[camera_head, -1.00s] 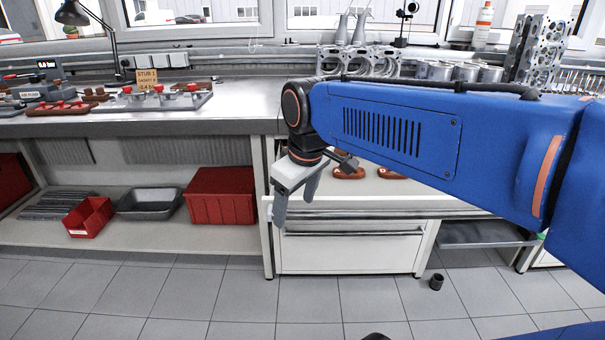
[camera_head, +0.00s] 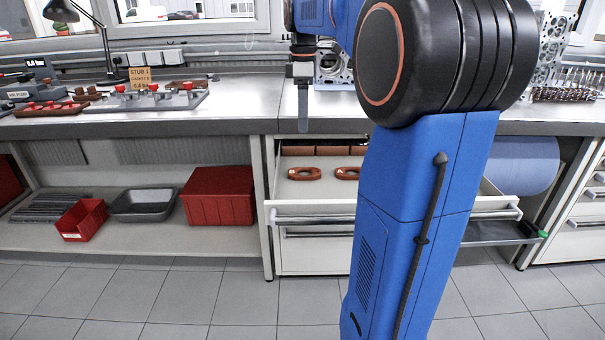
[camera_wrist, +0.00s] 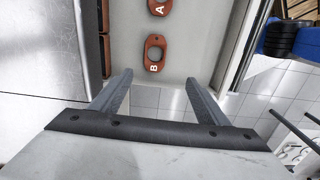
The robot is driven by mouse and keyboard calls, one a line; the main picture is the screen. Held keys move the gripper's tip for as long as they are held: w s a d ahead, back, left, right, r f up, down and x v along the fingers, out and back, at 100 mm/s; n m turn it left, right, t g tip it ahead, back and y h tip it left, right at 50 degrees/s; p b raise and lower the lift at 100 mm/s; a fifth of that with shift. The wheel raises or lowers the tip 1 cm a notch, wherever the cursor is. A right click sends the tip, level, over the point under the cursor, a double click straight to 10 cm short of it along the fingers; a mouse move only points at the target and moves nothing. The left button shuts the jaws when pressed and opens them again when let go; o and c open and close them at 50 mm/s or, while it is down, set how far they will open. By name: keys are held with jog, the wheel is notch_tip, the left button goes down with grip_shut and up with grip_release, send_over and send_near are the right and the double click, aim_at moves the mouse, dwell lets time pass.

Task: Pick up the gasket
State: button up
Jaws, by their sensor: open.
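Reddish-brown oval gaskets lie flat in an open drawer (camera_head: 325,192). In the head view one gasket (camera_head: 305,173) lies at the left and another (camera_head: 347,173) lies beside it, partly hidden by my arm. In the wrist view a gasket marked B (camera_wrist: 154,53) lies just beyond my fingertips, and one marked A (camera_wrist: 159,5) is cut off by the top edge. My gripper (camera_head: 303,130) points down above the drawer, higher than the gaskets. In the wrist view my gripper (camera_wrist: 158,79) is open, with nothing between its fingers.
Brown blocks or bins (camera_head: 318,150) line the back of the drawer. The bench top (camera_head: 245,100) lies behind my gripper and holds a fixture with red knobs (camera_head: 155,98). A red bin (camera_head: 218,196) stands on the lower shelf at left. The floor in front is clear.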

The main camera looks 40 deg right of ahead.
jog(key=f, duration=0.8)
jog(key=d+f, duration=0.1)
jog(key=f, duration=0.3)
jog(key=shift+w, duration=0.4)
jog(key=shift+w+d+f, duration=0.15)
jog(key=shift+f, duration=2.45)
jog(key=c, duration=1.1)
